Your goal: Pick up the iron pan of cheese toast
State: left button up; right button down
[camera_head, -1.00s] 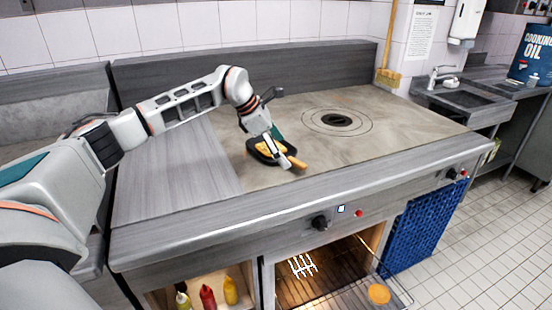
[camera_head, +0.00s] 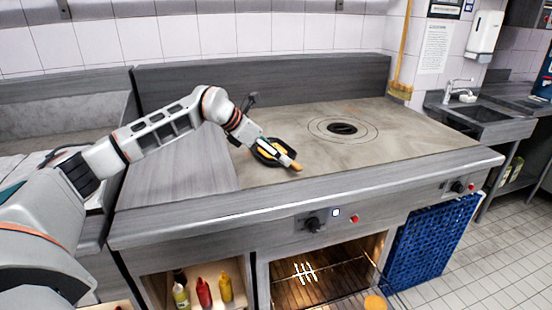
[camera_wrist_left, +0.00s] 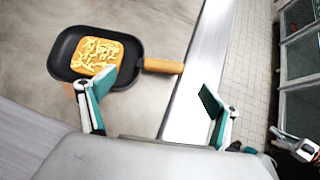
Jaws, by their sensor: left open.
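The iron pan (camera_head: 259,157) is black, with a wooden handle (camera_head: 296,166), and sits on the cooktop. In the left wrist view the pan (camera_wrist_left: 62,66) holds a square slice of cheese toast (camera_wrist_left: 97,55), and its handle (camera_wrist_left: 163,66) points right. My left gripper (camera_head: 277,150) is over the pan in the head view and hides part of it. In the wrist view the left gripper (camera_wrist_left: 158,80) is open and empty, with the handle just beyond the gap between its fingers. What seems to be my right gripper (camera_wrist_left: 298,146) shows small at the right edge.
The cooktop (camera_head: 400,140) is clear right of the pan, around a round burner plate (camera_head: 342,128). Knobs (camera_head: 312,224) line its front edge. Below are sauce bottles (camera_head: 204,292), an open lit oven (camera_head: 320,275) and a blue crate (camera_head: 430,240). A back panel (camera_head: 260,85) rises behind.

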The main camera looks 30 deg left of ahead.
pick_arm(q)
jog(key=x, duration=0.7)
jog(key=shift+w+d+f, duration=0.15)
jog(key=shift+f, duration=0.2)
jog(key=c, duration=1.7)
jog(key=shift+r, duration=0.2)
jog(key=c, duration=0.4)
jog(key=shift+r, duration=0.1)
